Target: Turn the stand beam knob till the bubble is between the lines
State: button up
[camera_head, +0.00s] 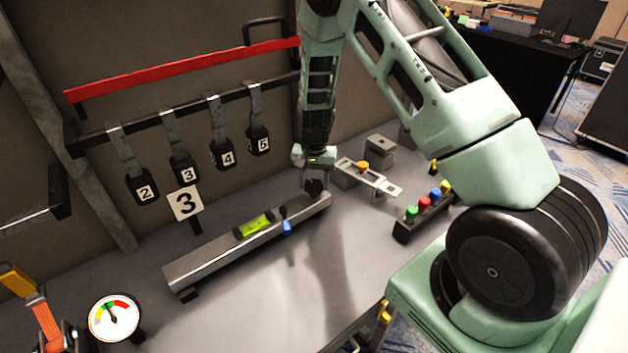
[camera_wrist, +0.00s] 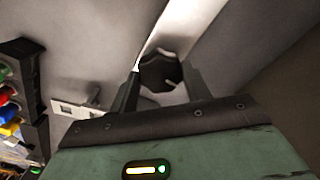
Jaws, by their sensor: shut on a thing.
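The stand beam (camera_head: 215,258) is a long grey bar lying across the worktop. A yellow-green level vial (camera_head: 255,225) sits on its top; the bubble and lines are too small to read. A blue piece (camera_head: 287,227) is on the beam's front side. The dark knob (camera_wrist: 160,72) is at the beam's right end and has a lobed edge. My gripper (camera_head: 314,180) points down over that end. In the wrist view its two fingers (camera_wrist: 163,88) stand on either side of the knob, shut on it. In the head view the gripper mostly hides the knob.
A metal bracket with an orange knob (camera_head: 362,167) and a block of coloured buttons (camera_head: 423,211) stand right of the gripper. Numbered black tags (camera_head: 188,167) hang behind the beam. A round gauge (camera_head: 114,317) is at front left. The worktop before the beam is clear.

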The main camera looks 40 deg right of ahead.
aim_at(314, 184)
jog(key=shift+s+f, duration=0.15)
jog(key=shift+f, duration=0.1)
jog(key=o, duration=1)
jog(key=shift+d, duration=0.1)
jog(key=shift+r, duration=0.1)
notch_tip(314, 184, up, 17)
jog(key=shift+r+b, duration=0.2)
jog(key=shift+b, duration=0.8)
jog(key=shift+w, duration=0.2)
